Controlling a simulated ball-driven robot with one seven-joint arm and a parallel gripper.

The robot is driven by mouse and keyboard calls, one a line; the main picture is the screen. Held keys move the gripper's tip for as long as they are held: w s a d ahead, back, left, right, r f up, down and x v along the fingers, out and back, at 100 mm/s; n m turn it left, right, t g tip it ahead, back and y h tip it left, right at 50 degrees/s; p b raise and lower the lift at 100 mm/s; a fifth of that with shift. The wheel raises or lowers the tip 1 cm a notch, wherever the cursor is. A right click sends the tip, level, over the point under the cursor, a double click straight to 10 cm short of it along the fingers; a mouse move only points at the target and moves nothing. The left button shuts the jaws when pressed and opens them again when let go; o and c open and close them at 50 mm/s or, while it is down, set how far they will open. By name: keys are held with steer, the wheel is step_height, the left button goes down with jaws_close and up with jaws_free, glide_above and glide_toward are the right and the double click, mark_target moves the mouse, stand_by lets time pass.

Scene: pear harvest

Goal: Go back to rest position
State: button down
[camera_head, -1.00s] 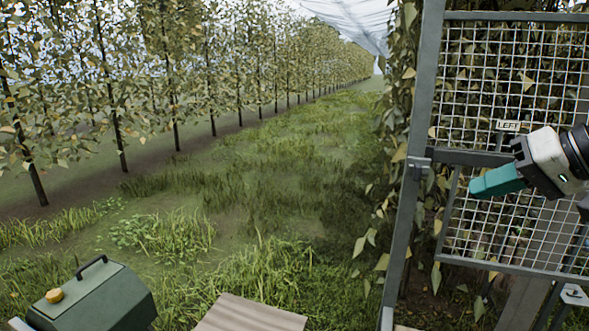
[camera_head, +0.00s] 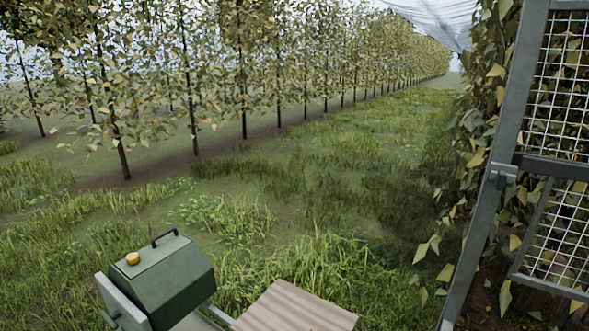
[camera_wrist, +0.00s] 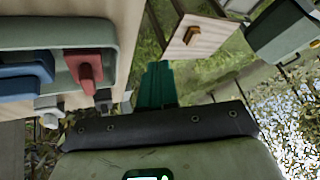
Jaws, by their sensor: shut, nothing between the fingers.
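My gripper (camera_wrist: 156,86) shows in the wrist view as teal fingers, closed together and empty, pointing up in the picture. It is out of the head view. In the wrist view the fingertips lie just below a small wooden board (camera_wrist: 186,52) with a brown knob (camera_wrist: 218,37). I cannot tell how far apart they are in depth. No pear is in view in either picture.
A grey tray (camera_wrist: 128,18) with red and blue items lies left of the fingers. A metal mesh gate (camera_head: 497,180) is at right; grass opens ahead.

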steer(key=s+d+f+g+h, duration=0.1)
steer(key=s+f+g, duration=0.1)
steer(key=s+f, duration=0.3)
steer(key=s+d+f+n+g, duration=0.1)
steer(key=s+f+g, duration=0.2)
steer(key=s, duration=0.9)
steer(key=shift+d+f+g+h, duration=0.3)
steer(key=shift+f+h, duration=0.1)
steer(key=shift+f, duration=0.55)
